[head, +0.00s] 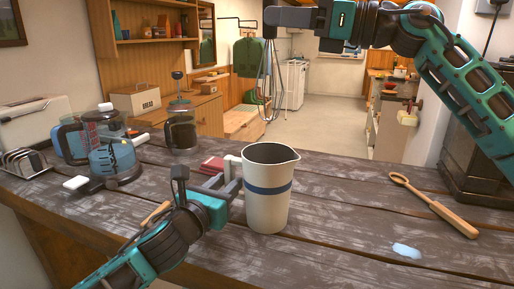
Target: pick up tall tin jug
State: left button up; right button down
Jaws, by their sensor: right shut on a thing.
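The tall tin jug (267,210), cream with a blue band, stands upright on the wooden counter in the middle of the head view. Its pale handle (233,163) points left. My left gripper (230,186) is at the jug's left side, close to the handle. Its fingers look apart; whether they touch the jug I cannot tell. My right gripper (272,16) is high above and behind the jug, shut on a wire whisk (268,85) that hangs down.
A blender (112,158), a coffee press (182,133), a toast rack (24,165) and a toaster crowd the counter (340,215) at left. A red item lies behind my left gripper. A wooden spoon (440,208) and a pale spill (406,250) lie at right.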

pick_arm(q)
jog(key=shift+x, duration=2.5)
jog(key=shift+a, duration=0.15)
jog(key=shift+c, duration=0.5)
grip_shut()
